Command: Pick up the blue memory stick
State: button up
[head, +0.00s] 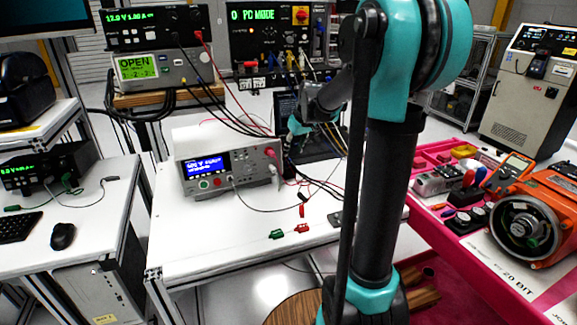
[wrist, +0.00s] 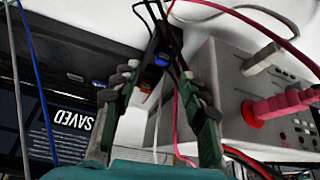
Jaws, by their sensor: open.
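In the wrist view my gripper (wrist: 157,80) is open, with one finger on each side of the picture's middle. A small blue piece (wrist: 162,60), perhaps the blue memory stick, shows between and beyond the fingertips on a dark block with cables. I cannot tell whether the fingers touch it. Another small blue spot (wrist: 100,85) shows on the dark edge just left of the left finger. In the head view my gripper (head: 297,126) is small, at the dark laptop behind the bench meter. The memory stick cannot be made out there.
The bench meter (head: 228,165) stands close beside my gripper, with red plugs (wrist: 275,107) and leads. Loose cables (head: 322,183) hang around the laptop (wrist: 45,110). The white table (head: 215,235) is mostly clear in front, apart from green and red clips (head: 290,231).

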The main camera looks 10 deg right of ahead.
aim_at(288, 164)
jog(key=shift+a+x, duration=0.1)
jog(key=shift+x, duration=1.25)
jog(key=shift+a+x, duration=0.15)
jog(key=shift+x, duration=1.2)
jog(key=c, duration=0.9)
